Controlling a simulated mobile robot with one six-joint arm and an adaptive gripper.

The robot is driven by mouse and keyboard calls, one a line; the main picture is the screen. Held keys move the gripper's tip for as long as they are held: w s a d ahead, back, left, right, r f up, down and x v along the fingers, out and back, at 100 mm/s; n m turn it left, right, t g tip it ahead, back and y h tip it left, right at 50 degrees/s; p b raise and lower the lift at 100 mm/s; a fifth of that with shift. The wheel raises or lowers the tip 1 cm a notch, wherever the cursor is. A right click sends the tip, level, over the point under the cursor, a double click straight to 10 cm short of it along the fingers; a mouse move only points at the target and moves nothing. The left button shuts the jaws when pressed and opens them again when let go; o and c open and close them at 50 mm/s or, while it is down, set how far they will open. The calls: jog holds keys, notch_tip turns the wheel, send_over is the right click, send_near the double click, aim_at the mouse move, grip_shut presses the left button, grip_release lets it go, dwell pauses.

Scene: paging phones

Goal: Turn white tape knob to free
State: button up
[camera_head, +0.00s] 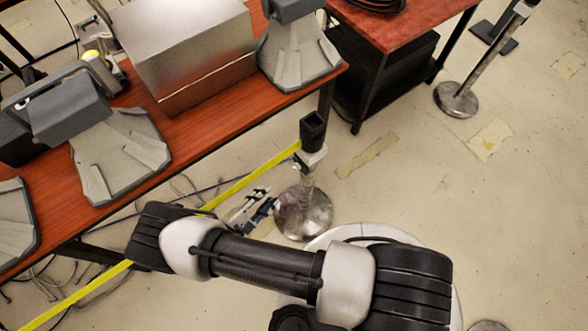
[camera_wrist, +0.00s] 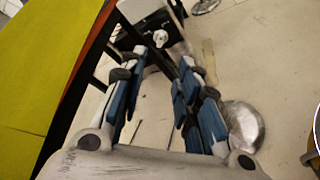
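The near stanchion has a black square head (camera_head: 313,130) with a white knob part (camera_head: 314,157) just below it. A yellow tape (camera_head: 255,172) runs from the head down to the left, past my arm. In the wrist view a small white knob (camera_wrist: 160,38) shows against a dark shape, just beyond and between my fingertips. My gripper (camera_head: 256,203) is left of the stanchion post and below the head in the picture. In the wrist view my gripper (camera_wrist: 164,60) has its fingers apart with nothing between them. I cannot tell the knob's setting.
The stanchion's round metal base (camera_head: 304,214) stands on the floor. A red-brown table (camera_head: 215,122) with grey phones and a metal box (camera_head: 190,55) lies to the left. Another red table (camera_head: 415,20) and a second stanchion base (camera_head: 456,99) stand behind.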

aim_at(296, 167)
jog(key=b+x, duration=0.1)
jog(key=x, duration=1.4)
jog(key=shift+b, duration=0.3)
jog(key=shift+d, duration=0.1)
grip_shut()
